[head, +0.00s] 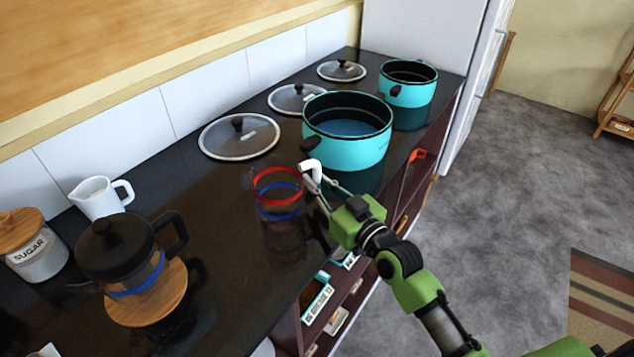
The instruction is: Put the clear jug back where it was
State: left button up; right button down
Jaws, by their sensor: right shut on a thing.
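The clear jug (277,187) has a red ring near its top, a blue ring below and a white handle on its right side. My right gripper (322,183) comes in from the lower right and is shut on the jug at its handle. The jug looks upright over the dark countertop (215,200), near its front edge. I cannot tell whether its base touches the surface. My left gripper is not in view.
A large turquoise pot (347,145) stands just behind the jug, a smaller one (409,90) farther back. Several glass lids (240,138) lie along the wall. A glass pot with black lid (120,250), a white pitcher (99,199) and a sugar jar (37,255) stand left.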

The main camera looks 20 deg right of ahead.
jog(key=shift+f, duration=0.2)
jog(key=c, duration=2.5)
grip_release()
jog(key=shift+f, duration=0.1)
jog(key=o, duration=0.4)
jog(key=b+v, duration=0.1)
jog(key=v, duration=0.9)
jog(key=shift+s+b, duration=0.1)
jog(key=shift+b, duration=0.2)
jog(key=shift+s+d+r, duration=0.1)
jog(key=shift+s+d, duration=0.1)
jog(key=shift+s, duration=0.25)
jog(key=shift+s+d+r, duration=0.15)
jog(key=shift+s, duration=0.3)
jog(key=shift+f, duration=0.1)
